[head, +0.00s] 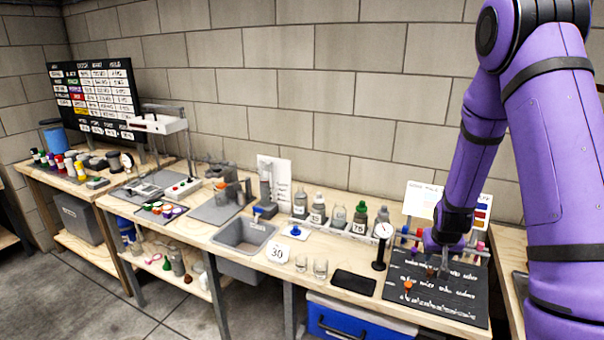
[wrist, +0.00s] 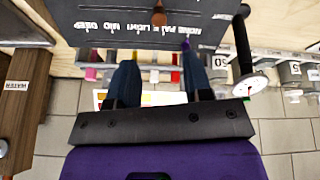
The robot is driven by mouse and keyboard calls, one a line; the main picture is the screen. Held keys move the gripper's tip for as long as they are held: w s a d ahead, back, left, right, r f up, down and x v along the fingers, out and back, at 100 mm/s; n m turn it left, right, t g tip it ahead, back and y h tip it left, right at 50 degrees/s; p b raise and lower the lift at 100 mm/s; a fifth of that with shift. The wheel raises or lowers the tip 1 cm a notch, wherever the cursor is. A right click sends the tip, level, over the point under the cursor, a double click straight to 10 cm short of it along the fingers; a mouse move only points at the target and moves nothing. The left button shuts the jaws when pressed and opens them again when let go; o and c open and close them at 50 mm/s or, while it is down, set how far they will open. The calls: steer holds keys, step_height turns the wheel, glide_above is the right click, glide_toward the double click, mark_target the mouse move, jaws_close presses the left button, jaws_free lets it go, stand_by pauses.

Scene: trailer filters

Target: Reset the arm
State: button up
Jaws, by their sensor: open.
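My purple arm reaches down from the right in the head view. My gripper (head: 438,262) is low over the black lettered mat (head: 455,305) at the right end of the bench. In the wrist view my gripper (wrist: 158,58) has its two dark fingers spread apart, with nothing held between them. A small brown piece (wrist: 155,19) is on the mat just beyond the fingertips. A purple-tipped piece (wrist: 186,46) shows beside one fingertip. Whether a finger touches either piece is unclear.
An orange-topped piece (head: 407,285) stands on the mat. A rack of coloured vials and a colour chart (head: 422,200) stand behind my gripper. A dial gauge (head: 382,232) on a black stand is close on the left, with several bottles (head: 338,216) beyond. Open air lies above the bench.

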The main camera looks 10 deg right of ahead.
steer(key=s+a+r+n+y, duration=0.1)
steer(key=s+a+r, duration=0.15)
steer(key=r, duration=0.45)
steer(key=s+a+r+t, duration=0.1)
steer(key=s+a+r, duration=0.1)
steer(key=a+r, duration=0.35)
steer(key=s+a+r+n+y, duration=0.1)
steer(key=s+a+r, duration=0.1)
steer(key=r, duration=0.7)
steer(key=s+a+r, duration=0.2)
steer(key=s+r, duration=0.2)
steer(key=s, duration=0.3)
steer(key=s+a+r+n, duration=0.1)
steer(key=s+a+r, duration=0.2)
steer(key=s, duration=0.4)
steer(key=s+a+r, duration=0.2)
steer(key=s+r, duration=0.3)
steer(key=s, duration=0.2)
steer(key=shift+s+a+r+n, duration=0.25)
steer(key=shift+s+a+n, duration=0.05)
steer(key=shift+a+n, duration=0.1)
